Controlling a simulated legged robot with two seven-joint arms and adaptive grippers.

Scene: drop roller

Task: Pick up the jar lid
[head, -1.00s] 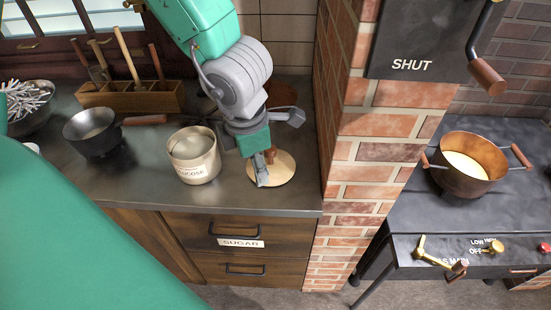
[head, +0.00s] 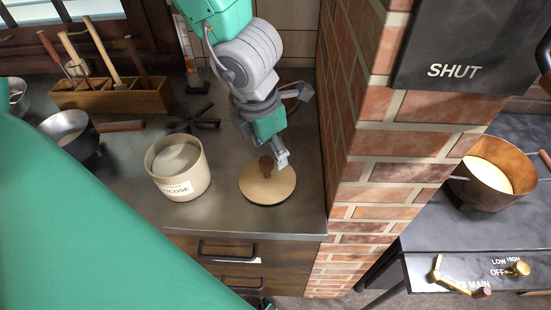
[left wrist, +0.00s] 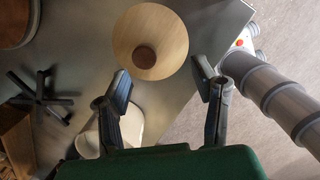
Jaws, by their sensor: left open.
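The jar lid (head: 257,192) is a round pale wooden disc with a dark brown knob (head: 265,167), flat on the counter near its front right corner. In the left wrist view the lid (left wrist: 150,30) and its knob (left wrist: 145,57) lie beyond the fingertips. The cream jar (head: 190,190), its label partly readable as "COSE", stands open to the left of the lid. My left gripper (head: 281,159) is open and empty, its fingers just right of the knob in the head view. My right gripper is not seen.
A brick pillar (head: 385,140) rises right of the counter. A black spider-like stand (head: 193,120) and a dark pan (head: 66,136) lie behind and left of the jar. A wooden tool rack (head: 115,95) stands at the back. A copper pot (head: 487,185) stands right of the pillar.

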